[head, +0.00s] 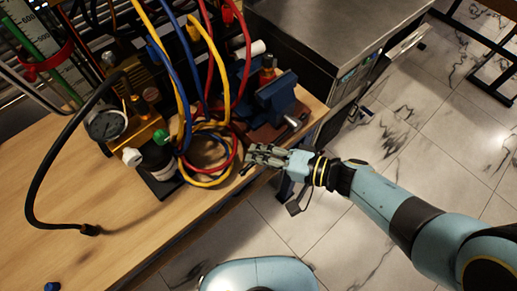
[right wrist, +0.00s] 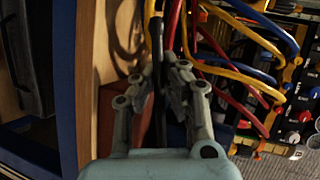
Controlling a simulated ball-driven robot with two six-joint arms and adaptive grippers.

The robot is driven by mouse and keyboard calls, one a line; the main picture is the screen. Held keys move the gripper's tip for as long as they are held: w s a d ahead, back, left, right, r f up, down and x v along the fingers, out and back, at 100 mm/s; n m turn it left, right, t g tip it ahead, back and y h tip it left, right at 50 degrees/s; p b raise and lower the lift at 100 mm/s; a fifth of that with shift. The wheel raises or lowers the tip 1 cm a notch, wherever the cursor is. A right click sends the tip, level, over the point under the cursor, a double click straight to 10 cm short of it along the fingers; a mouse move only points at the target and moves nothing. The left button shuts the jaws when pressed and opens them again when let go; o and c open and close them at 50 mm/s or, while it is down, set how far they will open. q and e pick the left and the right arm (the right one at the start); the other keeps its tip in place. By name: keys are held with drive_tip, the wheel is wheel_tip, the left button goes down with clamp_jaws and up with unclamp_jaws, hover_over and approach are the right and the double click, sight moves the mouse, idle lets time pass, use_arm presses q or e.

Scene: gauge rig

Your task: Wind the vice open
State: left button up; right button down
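The blue vice (head: 278,97) stands on a reddish-brown base (head: 268,134) at the right end of the wooden bench; a bright metal screw end (head: 293,122) shows at its front. My right gripper (head: 256,154) is at the bench's front edge, just below and left of the vice. In the right wrist view its two fingers (right wrist: 160,67) are apart, with a dark upright bar (right wrist: 158,100) between them. I cannot tell whether they touch the bar, or whether it is the vice's handle. My left gripper is not in view.
Yellow, red and blue cables (head: 208,140) hang and coil left of the vice. A pressure gauge (head: 106,124) and black hose (head: 30,190) stand further left. A steel-topped unit (head: 310,35) is behind. Marble floor (head: 420,140) is clear at the right.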

drive_tip(key=shift+w+f+n, duration=0.25)
drive_tip(key=shift+f+n, duration=0.05)
idle(0.4)
drive_tip(key=c, duration=1.4)
unclamp_jaws()
drive_tip(key=shift+s, duration=0.1)
drive_tip(key=v, duration=1.2)
drive_tip(key=shift+r, duration=0.1)
